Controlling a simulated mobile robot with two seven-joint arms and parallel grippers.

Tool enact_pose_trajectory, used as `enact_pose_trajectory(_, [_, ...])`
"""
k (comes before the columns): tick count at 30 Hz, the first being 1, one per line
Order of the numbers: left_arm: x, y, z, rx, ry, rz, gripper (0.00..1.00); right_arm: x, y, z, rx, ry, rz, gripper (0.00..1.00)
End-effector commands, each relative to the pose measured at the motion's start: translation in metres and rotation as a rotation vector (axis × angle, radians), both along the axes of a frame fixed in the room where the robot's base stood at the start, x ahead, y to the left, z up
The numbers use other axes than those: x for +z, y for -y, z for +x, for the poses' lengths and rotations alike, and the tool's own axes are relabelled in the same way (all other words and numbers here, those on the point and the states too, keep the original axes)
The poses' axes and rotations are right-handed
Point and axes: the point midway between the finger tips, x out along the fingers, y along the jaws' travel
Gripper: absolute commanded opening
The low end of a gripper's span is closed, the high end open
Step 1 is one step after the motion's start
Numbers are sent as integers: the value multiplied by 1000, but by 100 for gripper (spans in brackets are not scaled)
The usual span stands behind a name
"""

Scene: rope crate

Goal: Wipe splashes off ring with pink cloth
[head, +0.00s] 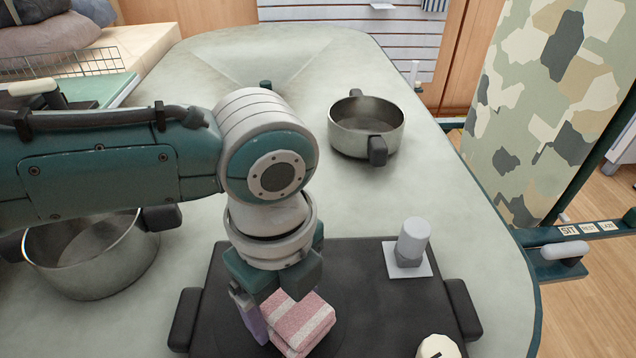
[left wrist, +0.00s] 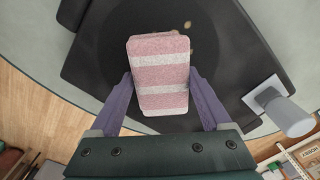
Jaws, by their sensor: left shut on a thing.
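The pink-and-white striped cloth (head: 300,322) is a folded block. My left gripper (head: 262,318) is shut on it, over the black hob (head: 365,285). In the left wrist view the cloth (left wrist: 160,75) sits between the two purple fingers. The dark round ring (left wrist: 120,40) lies beneath and around the cloth; the cloth and gripper hide part of it. Small tan splashes (left wrist: 187,25) show on the ring just beyond the cloth's upper right corner. Whether the cloth touches the ring I cannot tell. My right gripper is not in view.
A grey cylinder (head: 412,240) on a white square stands at the hob's right. A cream round item (head: 437,347) is at the bottom edge. A steel pot (head: 366,128) stands behind; another pot (head: 95,260) stands left under my arm. The counter's far middle is mostly clear.

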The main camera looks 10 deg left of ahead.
Motion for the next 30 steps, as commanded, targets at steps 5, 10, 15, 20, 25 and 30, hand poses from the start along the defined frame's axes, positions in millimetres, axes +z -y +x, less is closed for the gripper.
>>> enact_pose_trajectory(5, [-2, -10, 7, 3, 2, 1, 37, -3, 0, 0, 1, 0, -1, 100])
enact_pose_trajectory(10, [-2, -17, 11, 2, 1, 2, 37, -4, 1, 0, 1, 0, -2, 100])
enact_pose_trajectory(15, [3, -18, 10, 3, 0, 4, 37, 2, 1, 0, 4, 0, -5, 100])
enact_pose_trajectory(20, [13, -17, 10, 2, 0, 2, 37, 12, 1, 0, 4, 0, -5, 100])
enact_pose_trajectory(25, [15, -17, 10, 1, 1, 1, 37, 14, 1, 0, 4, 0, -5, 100])
enact_pose_trajectory(30, [14, -16, 10, 1, 1, 1, 37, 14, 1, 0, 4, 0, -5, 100])
